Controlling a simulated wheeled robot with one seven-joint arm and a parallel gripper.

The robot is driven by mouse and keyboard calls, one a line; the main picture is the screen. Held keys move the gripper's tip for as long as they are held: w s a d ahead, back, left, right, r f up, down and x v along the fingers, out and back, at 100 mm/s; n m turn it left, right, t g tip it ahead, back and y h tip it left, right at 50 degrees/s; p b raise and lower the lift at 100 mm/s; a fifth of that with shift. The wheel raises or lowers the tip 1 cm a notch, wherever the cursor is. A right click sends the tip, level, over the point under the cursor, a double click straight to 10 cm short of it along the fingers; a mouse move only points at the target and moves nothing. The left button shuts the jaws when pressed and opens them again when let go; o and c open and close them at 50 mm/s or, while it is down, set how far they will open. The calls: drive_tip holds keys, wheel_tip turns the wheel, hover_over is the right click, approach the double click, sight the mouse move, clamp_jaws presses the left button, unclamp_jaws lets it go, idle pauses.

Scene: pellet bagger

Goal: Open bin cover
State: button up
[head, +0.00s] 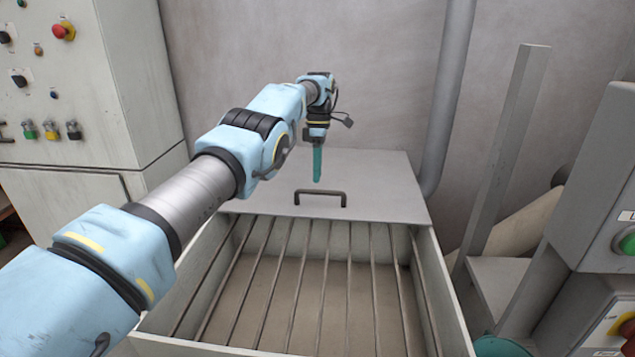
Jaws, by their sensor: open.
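The bin (433,283) stands in front of me, an open-topped grey box with a grid of thin bars across its opening. The bin cover (385,177) is a flat grey panel at the back of the bin, with a dark U-shaped handle (320,193) near its front edge. It covers the rear part; the barred front part is uncovered. My gripper (317,181) points down above the cover, just behind the handle in the picture. Its teal fingers are open and look empty. I cannot tell how far above the handle they are.
A control cabinet (75,80) with buttons stands at the left. A grey vertical pipe (449,95) runs behind the bin at right. A grey post (508,150) and a machine panel (605,190) with a green button stand at the right. The wall is close behind the cover.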

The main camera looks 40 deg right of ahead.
drive_tip(key=shift+r+p, duration=2.3)
drive_tip(key=shift+r, duration=0.4)
drive_tip(key=w+a+r+m+h+b, duration=0.15)
drive_tip(key=w+a+r, duration=0.25)
drive_tip(key=w+a, duration=0.8)
drive_tip(key=a+r+m+t+b, duration=0.1)
drive_tip(key=a+m, duration=0.2)
drive_tip(key=a, duration=1.5)
drive_tip(key=s+a+m+t+b, duration=0.1)
drive_tip(key=s+a, duration=0.3)
drive_tip(key=a, duration=0.3)
drive_tip(key=s+a+m, duration=0.2)
drive_tip(key=s+a, duration=0.2)
drive_tip(key=a, duration=0.4)
drive_tip(key=s+a+f+m, duration=0.1)
drive_tip(key=s+a, duration=0.4)
drive_tip(key=s, duration=0.2)
drive_tip(key=s+a+f+m+t+b, duration=0.1)
drive_tip(key=s+a+f+m, duration=0.1)
drive_tip(key=s+a, duration=0.3)
drive_tip(key=s, duration=0.3)
drive_tip(key=shift+s+a+f, duration=0.25)
drive_tip(key=shift+s+f, duration=0.05)
